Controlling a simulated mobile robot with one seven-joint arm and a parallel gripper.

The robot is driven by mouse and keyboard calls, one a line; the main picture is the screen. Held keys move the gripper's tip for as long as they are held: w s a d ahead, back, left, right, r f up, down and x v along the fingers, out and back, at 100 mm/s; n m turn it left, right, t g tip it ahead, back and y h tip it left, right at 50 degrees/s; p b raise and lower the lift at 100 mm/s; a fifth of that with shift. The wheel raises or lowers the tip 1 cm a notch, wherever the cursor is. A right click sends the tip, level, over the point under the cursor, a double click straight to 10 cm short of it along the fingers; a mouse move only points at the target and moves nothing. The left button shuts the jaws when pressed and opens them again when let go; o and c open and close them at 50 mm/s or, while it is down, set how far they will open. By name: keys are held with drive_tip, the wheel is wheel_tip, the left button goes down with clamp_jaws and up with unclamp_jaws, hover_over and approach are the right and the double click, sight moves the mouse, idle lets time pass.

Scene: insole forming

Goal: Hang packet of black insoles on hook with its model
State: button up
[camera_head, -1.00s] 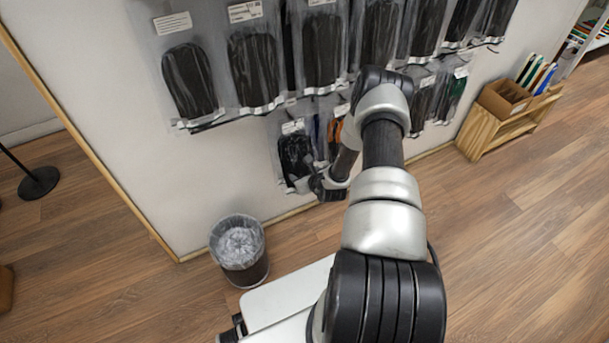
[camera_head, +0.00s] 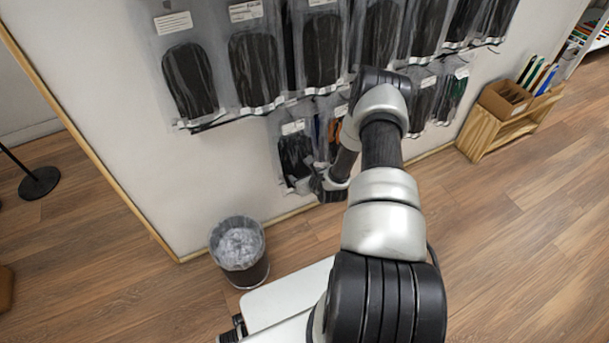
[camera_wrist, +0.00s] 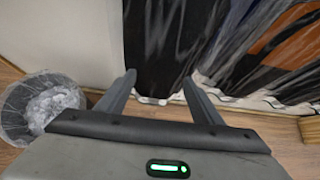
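A clear packet of black insoles (camera_head: 296,155) hangs at the left end of the lower row on the wall board. In the wrist view the black packet (camera_wrist: 165,45) fills the area just beyond my fingers, with its clear bottom edge between them. My gripper (camera_wrist: 158,84) has its two fingers spread apart, and neither is visibly closed on the packet. In the head view my gripper (camera_head: 318,183) is beside the packet's lower right, partly hidden by my wrist. The packet's hook and label print cannot be made out.
Large packets of black insoles (camera_head: 255,70) hang in the upper row. A packet with orange (camera_wrist: 285,45) hangs just right of the black one. A lined waste bin (camera_head: 240,250) stands on the floor below left. A wooden rack (camera_head: 490,135) stands at the right.

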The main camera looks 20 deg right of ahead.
drive_tip(key=o, duration=0.3)
